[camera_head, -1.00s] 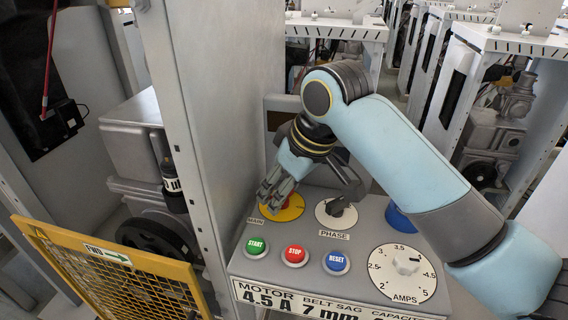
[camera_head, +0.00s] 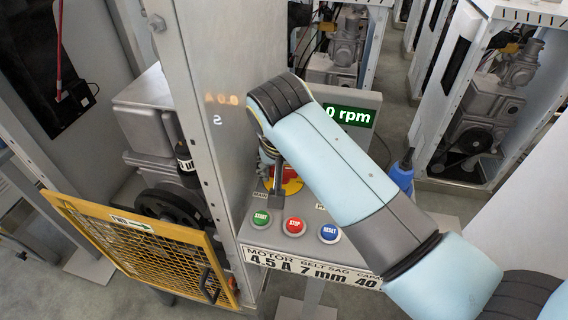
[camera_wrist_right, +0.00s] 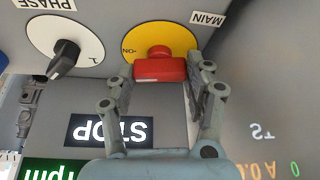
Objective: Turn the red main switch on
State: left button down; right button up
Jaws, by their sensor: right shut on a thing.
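The red main switch (camera_wrist_right: 160,68) sits on a yellow round plate (camera_wrist_right: 172,40) beside the MAIN label. In the right wrist view its bar lies across the picture, and an ON mark shows on the plate left of it. My right gripper (camera_wrist_right: 161,80) is shut on the red switch, one finger at each end of the bar. In the head view, the switch (camera_head: 291,173) and plate (camera_head: 294,188) are partly hidden by my right arm. A lit display (camera_head: 348,115) reads 0 rpm; the wrist view also shows a STOP sign (camera_wrist_right: 108,131). My left gripper is not in view.
The black PHASE knob (camera_wrist_right: 66,58) is beside the switch. Green START (camera_head: 261,219), red STOP (camera_head: 294,226) and blue RESET (camera_head: 330,232) buttons line the panel's front.

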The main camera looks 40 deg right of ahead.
jog(key=shift+w+m+h, duration=0.1)
jog(key=shift+m+h, duration=0.2)
jog(key=shift+m, duration=0.7)
jog(key=shift+r, duration=0.1)
jog(key=o, duration=1.2)
jog(key=shift+g, duration=0.3)
